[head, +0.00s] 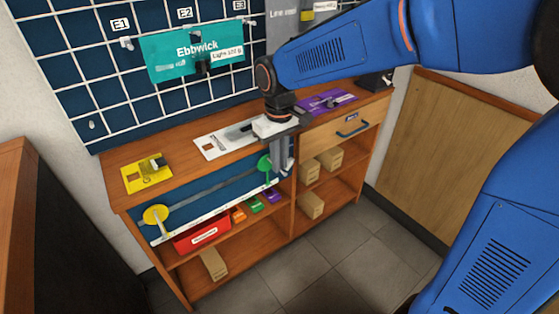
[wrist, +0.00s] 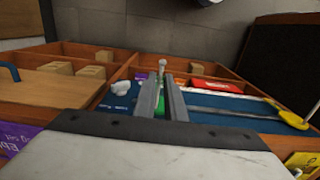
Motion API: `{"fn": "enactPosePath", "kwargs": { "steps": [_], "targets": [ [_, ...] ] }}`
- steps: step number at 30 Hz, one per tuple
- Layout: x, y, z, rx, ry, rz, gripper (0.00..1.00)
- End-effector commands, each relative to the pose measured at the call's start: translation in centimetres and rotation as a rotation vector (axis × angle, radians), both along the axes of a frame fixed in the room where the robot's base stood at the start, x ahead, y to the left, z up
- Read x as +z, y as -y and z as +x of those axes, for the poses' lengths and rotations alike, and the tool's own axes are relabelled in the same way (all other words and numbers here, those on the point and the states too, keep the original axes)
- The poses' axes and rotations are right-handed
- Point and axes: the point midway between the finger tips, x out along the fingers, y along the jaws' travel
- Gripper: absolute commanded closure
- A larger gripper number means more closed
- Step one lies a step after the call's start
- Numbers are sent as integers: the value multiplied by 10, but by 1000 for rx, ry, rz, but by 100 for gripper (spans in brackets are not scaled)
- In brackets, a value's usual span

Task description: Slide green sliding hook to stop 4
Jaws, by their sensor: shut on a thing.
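The green sliding hook (head: 265,163) is at the right end of the rail (head: 213,188) on the blue front panel (head: 183,196) of the bench. My gripper (head: 281,170) points down in front of the panel and is shut on the green hook. In the wrist view, a bit of the green hook (wrist: 159,106) shows between the two grey fingers (wrist: 161,85); the rest is hidden. A yellow round hook (head: 155,214) is at the left end of the rail; it also shows in the wrist view (wrist: 290,118). The stop numbers are too small to read.
A red box (head: 202,235) and small coloured blocks sit on the shelf under the rail. Cardboard boxes (head: 311,205) stand on the lower shelves. Yellow (head: 147,174), white and purple (head: 327,102) plates lie on the bench top. The floor (head: 330,250) in front is clear.

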Motion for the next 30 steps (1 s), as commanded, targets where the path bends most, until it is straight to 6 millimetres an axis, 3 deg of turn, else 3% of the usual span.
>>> {"fn": "enactPosePath", "kwargs": {
  "steps": [5, 16, 30],
  "targets": [
    [0, -13, -8, 4, 0, 0, 100],
    [0, -62, -41, 4, 1, 1, 100],
    [1, -71, -47, 0, 2, 1, 100]
  ]
}}
